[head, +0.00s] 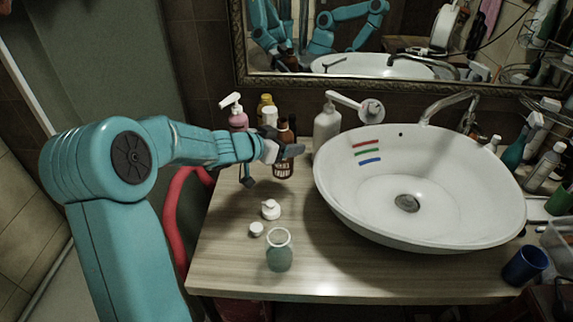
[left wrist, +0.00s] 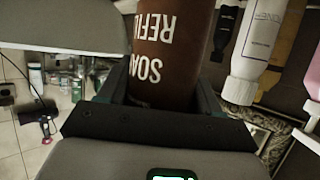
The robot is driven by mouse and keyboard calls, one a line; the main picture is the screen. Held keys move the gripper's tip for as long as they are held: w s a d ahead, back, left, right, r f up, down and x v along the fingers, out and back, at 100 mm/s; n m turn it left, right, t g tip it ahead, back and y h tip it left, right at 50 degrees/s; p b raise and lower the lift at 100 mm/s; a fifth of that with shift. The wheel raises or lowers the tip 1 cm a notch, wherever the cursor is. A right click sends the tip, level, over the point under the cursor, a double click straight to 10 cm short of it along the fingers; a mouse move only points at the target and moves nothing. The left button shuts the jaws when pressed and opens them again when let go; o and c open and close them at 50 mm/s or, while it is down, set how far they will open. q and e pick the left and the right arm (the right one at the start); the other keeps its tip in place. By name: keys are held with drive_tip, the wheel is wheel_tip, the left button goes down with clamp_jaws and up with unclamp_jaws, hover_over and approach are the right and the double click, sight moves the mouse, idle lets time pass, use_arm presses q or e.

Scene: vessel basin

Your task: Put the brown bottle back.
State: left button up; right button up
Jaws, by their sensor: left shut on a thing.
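The brown bottle (head: 283,167) has white lettering and stands upright at the back left of the counter, left of the basin. In the left wrist view the brown bottle (left wrist: 171,50) fills the middle, with "SOAP REFILL" lettering partly cut off and upside down. Whether the bottle's base touches the counter is hard to tell. My right gripper is not in view.
A pink pump bottle (head: 238,121), a yellow bottle (head: 265,101) and a white-capped bottle (head: 269,117) stand close by. A grey pump bottle (head: 327,122) is beside the basin (head: 440,225). A white pump top (head: 271,210), a small cap (head: 256,229) and a glass jar (head: 279,254) are in front.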

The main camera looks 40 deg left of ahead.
sight(287, 160)
use_arm(q)
wheel_tip(287, 160, down, 5)
drive_tip(key=shift+f+b, duration=0.2)
drive_tip(key=shift+b, duration=0.7)
drive_tip(key=shift+f, duration=0.2)
drive_tip(key=o, duration=1.2)
